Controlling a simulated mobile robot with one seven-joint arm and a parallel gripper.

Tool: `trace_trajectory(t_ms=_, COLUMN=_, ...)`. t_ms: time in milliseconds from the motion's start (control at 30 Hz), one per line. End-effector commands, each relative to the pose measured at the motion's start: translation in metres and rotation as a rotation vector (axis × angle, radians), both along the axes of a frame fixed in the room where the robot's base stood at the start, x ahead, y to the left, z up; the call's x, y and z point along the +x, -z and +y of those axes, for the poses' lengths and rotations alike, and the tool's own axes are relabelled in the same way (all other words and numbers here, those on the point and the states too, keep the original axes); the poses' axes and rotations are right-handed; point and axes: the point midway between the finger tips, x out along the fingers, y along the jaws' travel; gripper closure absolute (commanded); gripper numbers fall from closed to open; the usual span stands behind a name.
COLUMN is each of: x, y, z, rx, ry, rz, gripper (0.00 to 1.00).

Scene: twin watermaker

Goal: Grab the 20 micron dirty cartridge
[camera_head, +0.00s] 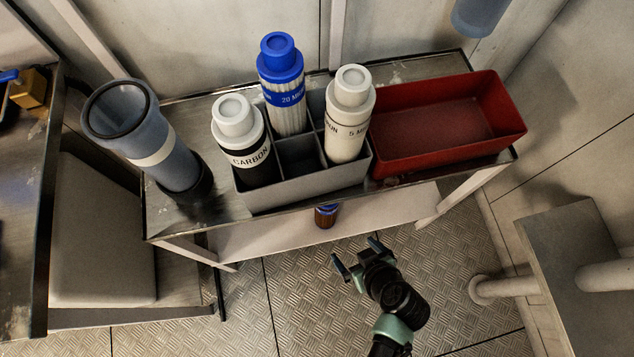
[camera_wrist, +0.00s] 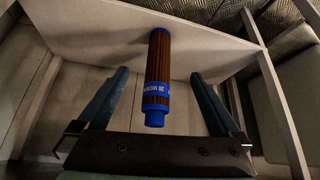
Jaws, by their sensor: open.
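A brown, dirty-looking cartridge (camera_wrist: 158,68) with blue ends and a blue label band stands on the lower shelf (camera_wrist: 215,45); the label seems to read 20 micron, upside down. In the head view only a small part of this cartridge (camera_head: 326,216) shows below the table's front edge. My gripper (camera_head: 357,253) is open in front of the lower shelf, right of the cartridge in that view. In the wrist view the cartridge appears between the two fingers (camera_wrist: 160,76), with clear gaps on both sides. I see no contact.
On the table top (camera_head: 220,200), a grey divided holder (camera_head: 310,185) carries a clean blue-capped 20 micron cartridge (camera_head: 283,85), a carbon cartridge (camera_head: 243,145) and a 5 micron cartridge (camera_head: 348,115). A red bin (camera_head: 440,125) is empty. A blue-grey housing (camera_head: 150,140) stands left.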

Motion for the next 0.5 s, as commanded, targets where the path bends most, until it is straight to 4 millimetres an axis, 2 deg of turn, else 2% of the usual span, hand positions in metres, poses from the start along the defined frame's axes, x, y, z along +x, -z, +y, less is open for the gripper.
trace_trajectory(t_ms=167, x=0.015, y=0.001, z=0.009, rx=0.002, ry=-0.003, rz=0.0, gripper=0.0)
trace_trajectory(t_ms=500, x=0.076, y=0.001, z=0.043, rx=0.002, ry=-0.003, rz=-0.001, gripper=0.0)
